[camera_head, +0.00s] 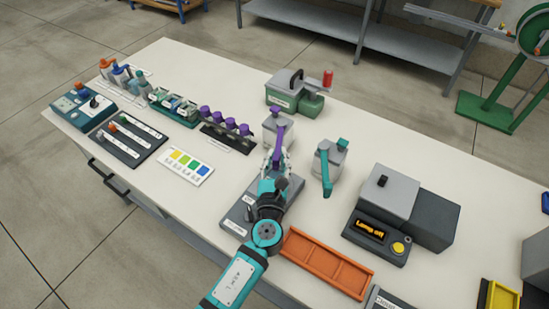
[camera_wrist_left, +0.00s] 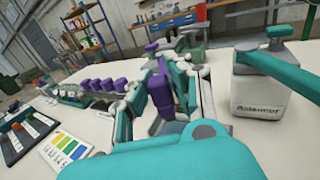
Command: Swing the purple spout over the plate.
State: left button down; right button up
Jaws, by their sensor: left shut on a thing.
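The purple spout (camera_head: 279,143) reaches from the top of a light grey dispenser (camera_head: 271,128) towards the front of the table. My left gripper (camera_head: 275,163) is shut on the spout's front part. In the left wrist view, the purple spout (camera_wrist_left: 159,90) stands between the two fingers of my left gripper (camera_wrist_left: 166,84). A flat grey plate (camera_head: 236,222) lies in front of the dispenser, partly hidden under my left arm. I cannot tell exactly how the spout's tip lies over it. My right gripper is not in view.
A second dispenser with a teal spout (camera_head: 325,168) stands close to the right. An orange tray (camera_head: 325,264) and a grey machine with a lit display (camera_head: 370,229) are further right. Several purple-topped items (camera_head: 227,124) and a colour card (camera_head: 186,166) are to the left.

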pick_arm(q)
jog(key=c, duration=1.2)
grip_release()
jog(key=shift+s, duration=0.1)
jog(key=s, duration=1.2)
jog(key=shift+a, duration=0.1)
